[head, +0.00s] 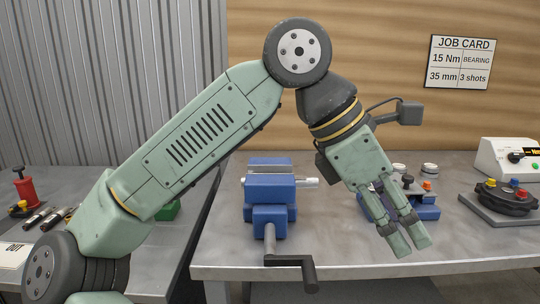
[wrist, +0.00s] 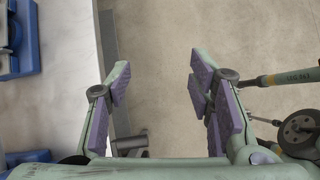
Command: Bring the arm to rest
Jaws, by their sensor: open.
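My arm is bent in the head view, rising from the lower left to a high elbow and coming down on the right. My gripper (head: 411,246) hangs fingers down over the front part of the grey workbench (head: 345,247), tilted a little to the right. In the wrist view the two purple-padded fingers of the gripper (wrist: 158,82) stand wide apart with nothing between them. Bare floor (wrist: 155,40) shows through the gap, and the bench edge runs by the left finger.
A blue vise (head: 270,192) with a dark crank stands left of the gripper. A blue fixture (head: 425,211) sits close behind the fingers. A dark round device (head: 507,197) and white box (head: 508,157) are at right. A job card (head: 459,62) hangs on the wall.

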